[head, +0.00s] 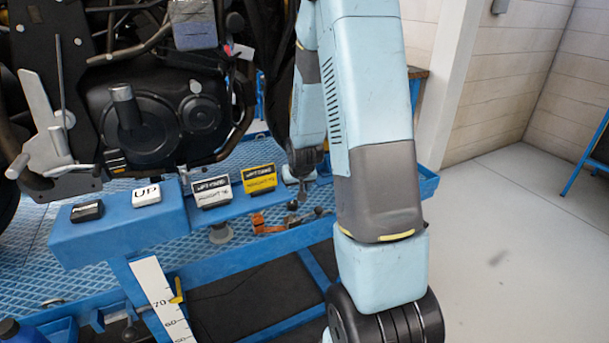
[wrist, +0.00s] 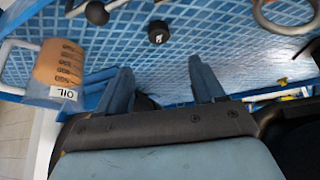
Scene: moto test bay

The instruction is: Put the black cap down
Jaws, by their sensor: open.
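The black cap (wrist: 158,32) is a small dark cylinder with a pale mark on its top. It rests on the blue mesh deck (wrist: 205,30) in the wrist view. My gripper (wrist: 160,68) is open, with its two blue-grey fingers spread wide and nothing seen held between them. The cap lies beyond the fingertips, roughly in line with the gap and apart from both fingers. In the head view my gripper (head: 300,183) is small and partly hidden by my arm, and I cannot make out the cap there.
An orange-and-clear container labelled OIL (wrist: 60,65) stands left of the fingers. A black ball knob (wrist: 97,13) and a metal ring (wrist: 288,14) flank the cap. A motorcycle engine (head: 150,115) and a blue button panel (head: 120,222) occupy the left in the head view.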

